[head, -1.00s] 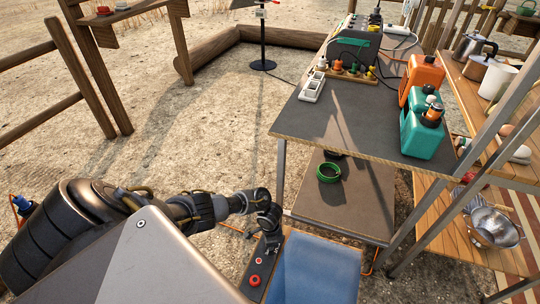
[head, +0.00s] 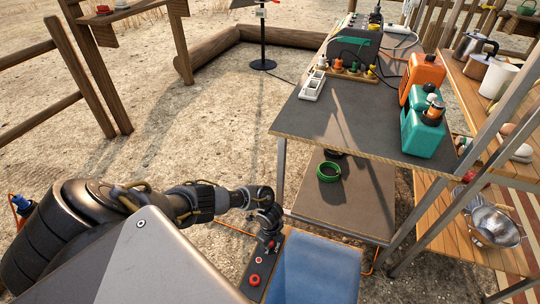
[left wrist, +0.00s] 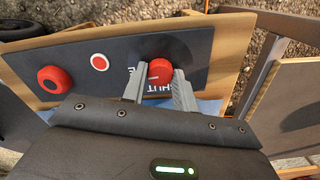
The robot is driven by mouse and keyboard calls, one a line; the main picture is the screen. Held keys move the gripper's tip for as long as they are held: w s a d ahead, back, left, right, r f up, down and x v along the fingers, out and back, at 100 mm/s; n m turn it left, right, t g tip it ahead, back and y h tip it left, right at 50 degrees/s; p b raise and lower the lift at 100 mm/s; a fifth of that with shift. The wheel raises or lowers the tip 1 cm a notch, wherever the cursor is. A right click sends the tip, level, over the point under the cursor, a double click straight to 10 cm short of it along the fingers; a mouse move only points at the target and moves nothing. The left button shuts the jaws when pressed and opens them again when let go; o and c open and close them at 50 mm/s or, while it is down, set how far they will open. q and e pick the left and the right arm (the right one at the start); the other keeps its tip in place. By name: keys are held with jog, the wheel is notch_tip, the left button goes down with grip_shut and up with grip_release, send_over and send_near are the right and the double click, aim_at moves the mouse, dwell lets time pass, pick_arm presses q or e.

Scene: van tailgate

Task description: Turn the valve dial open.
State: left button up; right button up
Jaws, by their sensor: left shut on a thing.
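The valve dial (left wrist: 158,72) is a round red knob with a white mark, on a dark panel (left wrist: 130,45) with a wooden edge. In the left wrist view my left gripper (left wrist: 157,80) has one finger on each side of the dial and is shut on it. White lettering on the panel beside the dial is partly hidden by the fingers. My right gripper is not in view.
The same panel carries a red-and-white disc (left wrist: 99,62) and a larger red knob (left wrist: 53,80). A blue surface (head: 315,270) lies right of the panel. A dark-topped table (head: 350,120) with a lower shelf (head: 345,205) stands beyond.

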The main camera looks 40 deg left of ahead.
pick_arm(q)
jog(key=shift+m, duration=0.6)
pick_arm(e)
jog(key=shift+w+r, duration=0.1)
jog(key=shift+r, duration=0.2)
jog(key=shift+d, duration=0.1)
pick_arm(q)
jog(key=o, duration=1)
jog(key=shift+c, duration=0.2)
